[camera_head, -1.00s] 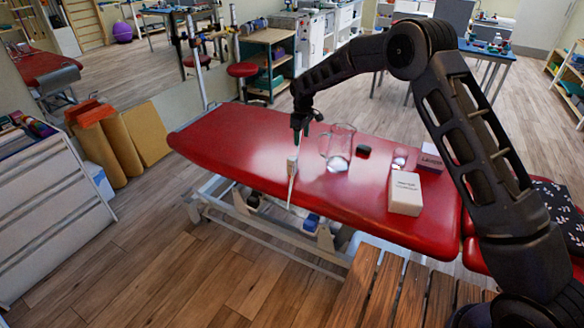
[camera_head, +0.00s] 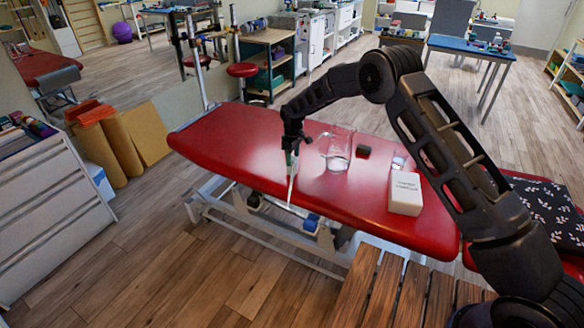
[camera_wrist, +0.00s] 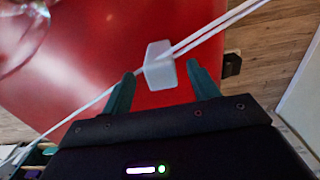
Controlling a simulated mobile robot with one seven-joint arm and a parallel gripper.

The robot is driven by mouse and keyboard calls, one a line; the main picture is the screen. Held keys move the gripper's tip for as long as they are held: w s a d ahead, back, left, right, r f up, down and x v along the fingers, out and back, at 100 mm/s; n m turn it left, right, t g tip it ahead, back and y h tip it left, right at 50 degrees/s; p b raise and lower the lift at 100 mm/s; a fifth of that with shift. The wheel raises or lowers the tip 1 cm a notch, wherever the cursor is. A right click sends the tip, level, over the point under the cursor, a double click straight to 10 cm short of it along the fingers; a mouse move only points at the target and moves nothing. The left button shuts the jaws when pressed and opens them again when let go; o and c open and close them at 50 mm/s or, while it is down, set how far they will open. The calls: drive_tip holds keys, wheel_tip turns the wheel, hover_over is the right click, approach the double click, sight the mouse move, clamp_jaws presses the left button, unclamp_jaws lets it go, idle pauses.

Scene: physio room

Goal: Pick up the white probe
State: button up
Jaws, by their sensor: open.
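The white probe (camera_head: 292,178) lies at the front edge of the red treatment table (camera_head: 235,148), with a thin white part reaching past the edge. In the wrist view its pale block-shaped body (camera_wrist: 160,66) sits between and just beyond the fingertips, with thin white cords running off both sides. My gripper (camera_head: 291,150) is right above the probe, its fingers pointing down. In the wrist view my gripper (camera_wrist: 163,80) has its two green fingers apart, one on each side of the probe body. I cannot tell whether they touch it.
A clear glass jug (camera_head: 338,150) stands close to the right of my gripper. A small dark object (camera_head: 363,151), a small clear glass (camera_head: 399,160) and a white box (camera_head: 405,192) are further right. The table's left part is clear.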

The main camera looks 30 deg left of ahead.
drive_tip(key=shift+a+f, duration=0.15)
drive_tip(key=shift+f, duration=1.75)
drive_tip(key=c, duration=1.2)
